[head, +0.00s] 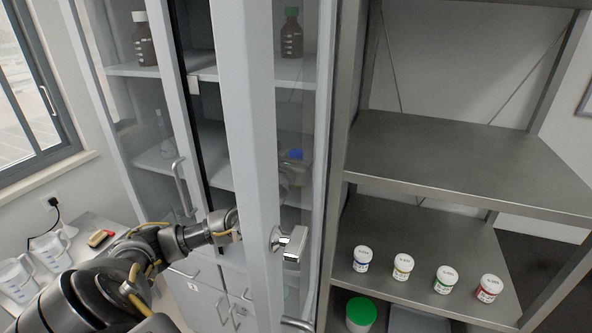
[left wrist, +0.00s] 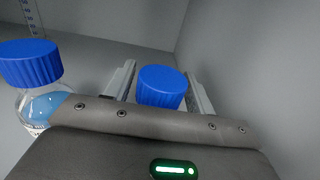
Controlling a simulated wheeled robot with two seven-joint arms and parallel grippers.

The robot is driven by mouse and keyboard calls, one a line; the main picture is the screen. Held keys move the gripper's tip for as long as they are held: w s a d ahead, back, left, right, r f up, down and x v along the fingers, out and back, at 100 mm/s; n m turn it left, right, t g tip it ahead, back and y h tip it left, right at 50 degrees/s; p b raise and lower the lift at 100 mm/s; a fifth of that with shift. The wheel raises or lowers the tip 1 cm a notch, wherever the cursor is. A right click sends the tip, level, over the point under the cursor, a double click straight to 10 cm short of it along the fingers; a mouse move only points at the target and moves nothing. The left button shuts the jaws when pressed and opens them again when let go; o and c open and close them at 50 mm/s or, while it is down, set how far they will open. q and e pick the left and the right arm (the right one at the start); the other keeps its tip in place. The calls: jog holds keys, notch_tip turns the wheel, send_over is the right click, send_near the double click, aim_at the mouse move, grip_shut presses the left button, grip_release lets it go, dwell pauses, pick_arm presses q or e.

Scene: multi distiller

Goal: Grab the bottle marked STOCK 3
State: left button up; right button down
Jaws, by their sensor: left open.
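My left gripper (left wrist: 162,88) is open, with one finger on each side of a blue-capped bottle (left wrist: 162,84). Only the cap shows well; my gripper body hides the rest, and I cannot tell whether the fingers touch it. A second blue-capped bottle (left wrist: 32,66) with blue liquid stands to the left, outside the fingers; its label is too small to read. In the head view my left arm reaches into the glass-fronted cabinet, and a blue cap (head: 295,154) shows dimly through the glass. No STOCK 3 marking is readable. My right gripper is not in view.
The cabinet's door frame (head: 246,130) stands in front of my left forearm. Brown bottles (head: 291,34) are on the upper shelf. An open metal rack (head: 450,155) at the right holds several white-capped jars (head: 403,267). Plastic jugs (head: 50,252) stand at the left.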

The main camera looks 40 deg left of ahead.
pick_arm(q)
jog(key=shift+c, duration=0.2)
jog(key=c, duration=1.1)
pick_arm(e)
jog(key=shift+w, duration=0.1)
pick_arm(q)
jog(key=shift+o, duration=0.2)
jog(key=shift+r, duration=0.15)
